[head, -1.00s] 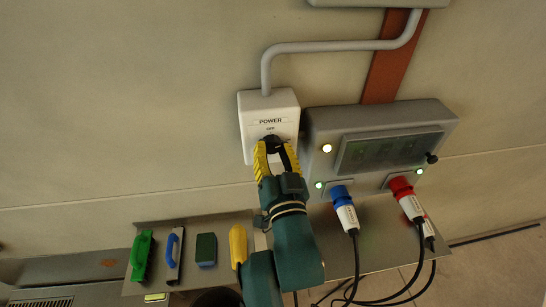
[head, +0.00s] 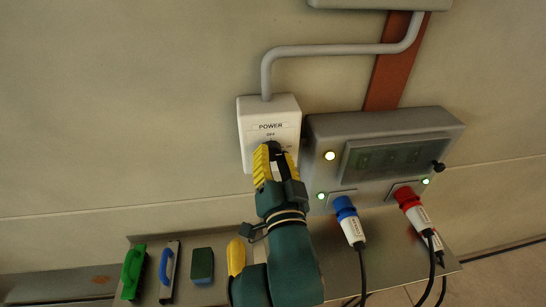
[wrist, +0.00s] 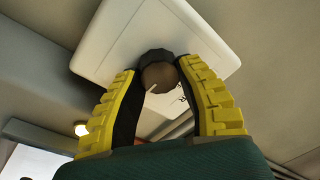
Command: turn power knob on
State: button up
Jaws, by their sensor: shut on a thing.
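The white power box (head: 256,112) is on the wall, with the words POWER and OFF on its face. Its dark round knob (wrist: 158,77) shows in the wrist view between the fingertips, with a pale mark on it. My gripper (head: 268,152) has yellow-ridged fingers and is at the box's lower face. In the wrist view my gripper (wrist: 160,72) is shut on the knob, one finger on each side. In the head view my fingers hide most of the knob, so its pointing direction cannot be told there.
Right of the box is a grey panel (head: 326,132) with lit lamps and a dark window. A blue plug (head: 344,206) and a red plug (head: 406,196) sit in its sockets, with cables hanging. Below, a metal shelf (head: 215,235) holds brushes and a sponge. A grey conduit (head: 330,49) runs above.

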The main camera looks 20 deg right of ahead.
jog(key=o, duration=1.2)
jog(key=shift+d+r, duration=0.1)
jog(key=shift+o, duration=0.2)
jog(key=shift+s, duration=0.15)
jog(key=v, duration=1.1)
jog(key=shift+s+a, duration=0.25)
jog(key=shift+s, duration=0.1)
